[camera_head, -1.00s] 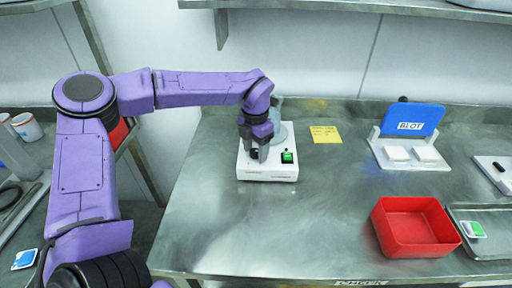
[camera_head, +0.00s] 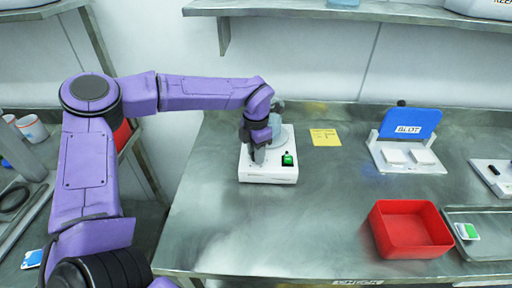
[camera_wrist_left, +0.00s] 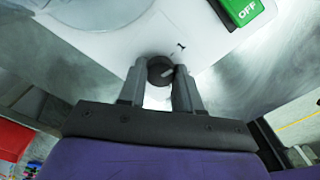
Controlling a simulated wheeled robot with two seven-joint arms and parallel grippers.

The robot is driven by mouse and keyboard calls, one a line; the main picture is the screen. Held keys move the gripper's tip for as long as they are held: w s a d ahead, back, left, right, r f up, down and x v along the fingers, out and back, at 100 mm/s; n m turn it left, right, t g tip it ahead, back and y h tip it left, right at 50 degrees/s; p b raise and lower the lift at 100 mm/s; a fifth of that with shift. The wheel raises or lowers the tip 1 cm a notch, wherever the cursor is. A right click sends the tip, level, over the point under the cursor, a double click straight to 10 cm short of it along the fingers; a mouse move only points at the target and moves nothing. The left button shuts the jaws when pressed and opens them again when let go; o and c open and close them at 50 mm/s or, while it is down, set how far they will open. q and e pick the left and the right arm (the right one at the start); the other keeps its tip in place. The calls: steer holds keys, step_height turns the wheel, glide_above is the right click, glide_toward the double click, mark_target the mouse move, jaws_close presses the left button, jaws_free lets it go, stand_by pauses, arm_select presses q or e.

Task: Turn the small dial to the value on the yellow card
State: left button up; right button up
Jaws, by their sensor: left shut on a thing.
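The small dial (camera_wrist_left: 160,71) is a dark round knob with a pale pointer mark, on the front of a white device (camera_head: 268,174). A short black mark stands on the panel beside it. My left gripper (camera_wrist_left: 160,80) reaches down over the device, its two grey fingers shut on the dial from both sides. In the head view the left gripper (camera_head: 259,154) hides the dial. The yellow card (camera_head: 325,138) lies on the table right of the device; its writing is too small to read. My right gripper is in neither view.
A green switch (camera_head: 287,159) marked OFF in the wrist view sits beside the dial. A grey drum (camera_head: 281,132) is at the device's back. A blue BLOT stand (camera_head: 408,122), a red bin (camera_head: 408,229) and a metal tray (camera_head: 487,245) stand to the right. The table's middle is clear.

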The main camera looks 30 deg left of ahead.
arm_select(q)
steer(key=m+p, duration=0.5)
steer(key=shift+r, duration=0.25)
steer(key=shift+f+m+p, duration=0.15)
steer(key=shift+m+p, duration=1.25)
steer(key=shift+m, duration=0.7)
steer(key=shift+w, duration=0.1)
steer(key=o, duration=1)
steer(key=shift+f, duration=0.1)
steer(key=shift+o, duration=0.2)
step_height(320, 180, up, 11)
steer(key=b, duration=0.2)
steer(key=shift+f, duration=0.2)
